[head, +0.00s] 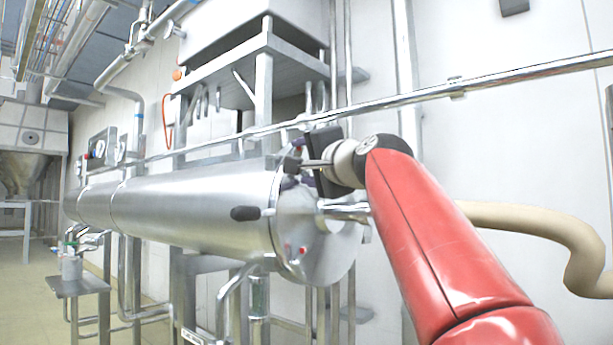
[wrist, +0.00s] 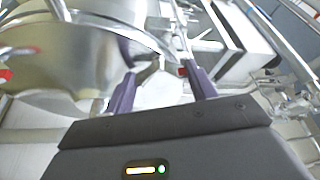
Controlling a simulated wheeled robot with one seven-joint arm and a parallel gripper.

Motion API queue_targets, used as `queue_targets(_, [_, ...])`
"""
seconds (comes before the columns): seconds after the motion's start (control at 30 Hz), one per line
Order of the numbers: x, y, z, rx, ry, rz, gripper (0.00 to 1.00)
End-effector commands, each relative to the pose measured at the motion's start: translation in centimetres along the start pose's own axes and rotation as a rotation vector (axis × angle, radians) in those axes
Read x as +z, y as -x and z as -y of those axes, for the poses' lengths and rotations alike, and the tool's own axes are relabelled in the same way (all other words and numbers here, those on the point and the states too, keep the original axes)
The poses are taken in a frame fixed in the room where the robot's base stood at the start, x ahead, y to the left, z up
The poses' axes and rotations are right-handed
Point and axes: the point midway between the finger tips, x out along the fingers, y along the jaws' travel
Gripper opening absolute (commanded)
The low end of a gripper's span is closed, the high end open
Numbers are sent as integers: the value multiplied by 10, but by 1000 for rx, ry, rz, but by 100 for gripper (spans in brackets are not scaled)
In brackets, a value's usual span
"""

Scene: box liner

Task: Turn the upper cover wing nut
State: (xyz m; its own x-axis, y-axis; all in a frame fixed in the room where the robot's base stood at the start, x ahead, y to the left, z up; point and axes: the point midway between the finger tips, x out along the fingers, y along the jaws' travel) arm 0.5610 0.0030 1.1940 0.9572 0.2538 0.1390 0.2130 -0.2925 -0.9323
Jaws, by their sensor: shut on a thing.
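The steel cover (head: 325,255) closes the near end of a long horizontal cylinder (head: 200,205) in the head view. My gripper (head: 290,178) is at the cover's upper rim. In the wrist view my gripper (wrist: 157,72) has its two purple fingers on either side of a shiny metal piece, the upper cover wing nut (wrist: 148,76). The fingers are shut on it with its width between them. The nut's far side and the exact contact are blurred. In the head view the nut is hidden by my gripper. The cover's rim (wrist: 108,25) also shows in the wrist view.
A steel rail (head: 400,103) runs across above my gripper. A dark handle (head: 245,213) sticks out of the cylinder's side. A steel frame (head: 260,75) stands behind. A small side table (head: 78,285) is at the left, with open floor beyond.

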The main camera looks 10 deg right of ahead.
Motion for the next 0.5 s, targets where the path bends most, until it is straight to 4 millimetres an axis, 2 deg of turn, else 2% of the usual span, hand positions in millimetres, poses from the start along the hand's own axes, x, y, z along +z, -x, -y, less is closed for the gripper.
queue_targets(0.03, [2,1,-7,-16,40,-1,34])
queue_targets(0.5, [0,0,-9,-186,450,1,34])
